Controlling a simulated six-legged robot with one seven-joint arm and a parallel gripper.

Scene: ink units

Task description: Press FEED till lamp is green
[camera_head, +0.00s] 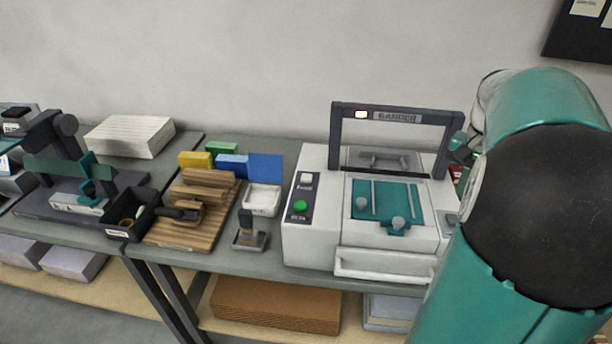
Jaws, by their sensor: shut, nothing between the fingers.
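A white machine (310,248) with a dark arch stands on the right-hand table. The plate on the arch seems to read "BANDER". A small pale, whitish lit lamp (361,114) sits on the arch, left of the plate; it does not look green. A dark control panel (291,208) on the machine's left front carries a round green button (300,206) and a small white control (305,177) above it. The panel lettering is too small to read surely, so I cannot tell which is FEED.
My arm covers the machine's right edge. Left of the machine are a stamp-like tool (249,238), a white tray (263,201), wooden boards (178,232), a black bin (123,227) and colored blocks (232,164). Another device (45,204) stands far left.

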